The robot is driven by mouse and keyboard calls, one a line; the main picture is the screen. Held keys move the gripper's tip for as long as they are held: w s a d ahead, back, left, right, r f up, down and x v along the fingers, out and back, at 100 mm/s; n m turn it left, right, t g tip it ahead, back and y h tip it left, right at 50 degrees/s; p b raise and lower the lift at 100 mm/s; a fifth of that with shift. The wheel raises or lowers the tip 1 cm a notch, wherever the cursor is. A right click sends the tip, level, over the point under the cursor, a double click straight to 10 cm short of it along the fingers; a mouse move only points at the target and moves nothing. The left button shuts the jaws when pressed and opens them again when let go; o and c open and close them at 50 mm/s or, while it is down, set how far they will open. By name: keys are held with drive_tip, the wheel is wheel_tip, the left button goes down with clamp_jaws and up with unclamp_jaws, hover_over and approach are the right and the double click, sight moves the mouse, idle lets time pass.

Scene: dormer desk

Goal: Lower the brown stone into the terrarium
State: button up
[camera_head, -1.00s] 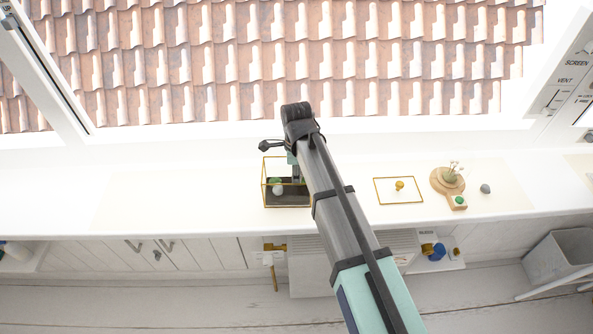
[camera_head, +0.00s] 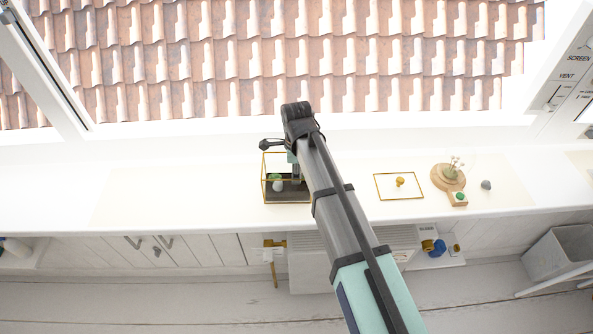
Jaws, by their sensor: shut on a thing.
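The terrarium (camera_head: 264,190) is a gold-edged glass box with dark soil, standing on the white desk left of centre. A green plant ball and a pale piece (camera_head: 277,184) stand in its left part. My gripper (camera_head: 296,176) points down at the terrarium's right side, partly covered by my arm. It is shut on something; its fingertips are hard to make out. The brown stone itself cannot be made out, as my gripper and arm hide that spot. I cannot tell its height above the soil.
A gold-framed glass lid (camera_head: 388,198) with a gold knob lies to the right. Beyond it are a round wooden board (camera_head: 440,183) with a small plant, a wooden block (camera_head: 457,200) with a green top, and a grey stone (camera_head: 486,185). The desk's left part is clear.

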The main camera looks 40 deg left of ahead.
drive_tip(key=shift+f+b, duration=1.05)
drive_tip(key=shift+f, duration=1.4)
idle(1.1)
drive_tip(key=o, duration=1.2)
